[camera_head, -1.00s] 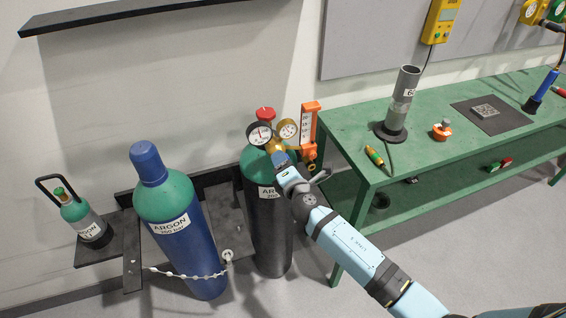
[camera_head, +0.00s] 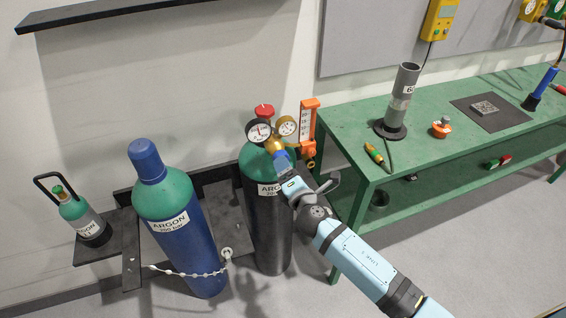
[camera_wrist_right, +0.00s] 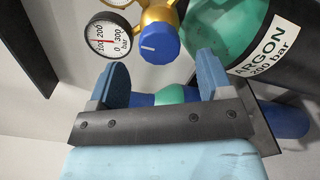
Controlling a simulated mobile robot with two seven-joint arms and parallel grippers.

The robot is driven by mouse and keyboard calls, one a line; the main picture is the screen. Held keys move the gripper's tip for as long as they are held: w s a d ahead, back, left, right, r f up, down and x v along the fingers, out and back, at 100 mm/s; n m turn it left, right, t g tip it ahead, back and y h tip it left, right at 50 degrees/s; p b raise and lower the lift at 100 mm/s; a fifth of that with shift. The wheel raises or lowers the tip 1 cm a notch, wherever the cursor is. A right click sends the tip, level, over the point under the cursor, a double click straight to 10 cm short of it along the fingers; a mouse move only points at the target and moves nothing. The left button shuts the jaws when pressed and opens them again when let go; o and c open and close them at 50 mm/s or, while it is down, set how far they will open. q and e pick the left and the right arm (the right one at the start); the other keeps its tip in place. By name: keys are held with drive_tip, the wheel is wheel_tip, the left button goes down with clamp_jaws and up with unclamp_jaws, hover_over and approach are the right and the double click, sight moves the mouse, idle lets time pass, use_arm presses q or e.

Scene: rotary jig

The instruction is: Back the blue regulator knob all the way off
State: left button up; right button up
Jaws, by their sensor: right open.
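The blue regulator knob (camera_wrist_right: 158,44) shows in the right wrist view, round with a white mark, on the front of the brass regulator (camera_wrist_right: 158,14). The regulator sits on the black argon cylinder with a green shoulder (camera_head: 268,225). My right gripper (camera_wrist_right: 163,78) is open and empty. Its two blue fingers point toward the knob, which lies just beyond the fingertips and between their lines. In the head view the gripper (camera_head: 286,165) is right below the regulator and partly hides the knob. My left gripper is not in view.
Two dial gauges (camera_head: 259,132) flank the regulator, with a red valve handwheel (camera_head: 265,111) above. An orange flowmeter (camera_head: 308,125) stands close on the right. A blue argon cylinder (camera_head: 195,245) stands left, behind a chain (camera_head: 185,272). The green workbench (camera_head: 340,130) is to the right.

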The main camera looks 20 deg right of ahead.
drive_tip(key=s+b, duration=0.1)
drive_tip(key=s, duration=0.8)
drive_tip(key=shift+s+d, duration=0.15)
drive_tip(key=shift+s, duration=0.1)
